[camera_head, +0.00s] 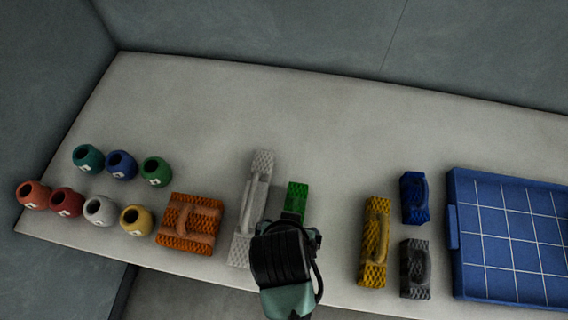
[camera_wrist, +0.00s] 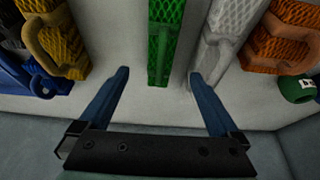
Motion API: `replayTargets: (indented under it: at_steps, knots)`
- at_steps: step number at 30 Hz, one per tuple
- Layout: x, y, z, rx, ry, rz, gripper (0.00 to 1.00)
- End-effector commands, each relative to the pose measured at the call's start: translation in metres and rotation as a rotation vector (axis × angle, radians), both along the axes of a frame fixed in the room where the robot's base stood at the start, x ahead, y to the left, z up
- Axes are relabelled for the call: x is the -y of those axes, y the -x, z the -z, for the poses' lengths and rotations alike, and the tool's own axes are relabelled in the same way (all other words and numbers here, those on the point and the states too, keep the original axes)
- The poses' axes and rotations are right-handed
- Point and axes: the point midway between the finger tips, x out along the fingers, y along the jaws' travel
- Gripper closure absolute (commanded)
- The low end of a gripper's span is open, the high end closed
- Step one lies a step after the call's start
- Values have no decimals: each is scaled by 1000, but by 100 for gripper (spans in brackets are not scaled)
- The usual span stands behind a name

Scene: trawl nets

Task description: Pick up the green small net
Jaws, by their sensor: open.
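The green small net (camera_head: 296,197) lies on the pale table, partly hidden behind my arm in the head view. In the wrist view the green net (camera_wrist: 165,45) lies straight ahead, its near end between the tips of my open gripper (camera_wrist: 158,75). There is a gap of bare table on each side of it, and neither finger touches it. In the head view the fingertips are hidden by my wrist.
A white net (camera_head: 252,210) lies close on the left, with an orange net (camera_head: 189,223) beyond it. Yellow (camera_head: 375,240), blue (camera_head: 414,198) and grey (camera_head: 415,268) nets lie right, before a blue gridded tray (camera_head: 510,235). Several coloured pots (camera_head: 121,164) stand far left.

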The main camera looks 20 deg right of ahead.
Motion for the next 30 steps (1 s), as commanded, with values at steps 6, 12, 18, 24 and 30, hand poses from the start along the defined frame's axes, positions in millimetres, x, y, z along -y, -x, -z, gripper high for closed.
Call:
replayTargets:
  at_steps: [6,12,18,24,30]
  knots:
    - [9,-12,39,-1,0,1,2]
    - [14,-21,63,1,-1,1,2]
    - [16,-26,73,1,0,0,2]
    - [18,-36,97,2,0,0,2]
    - [22,-41,114,4,0,-1,2]
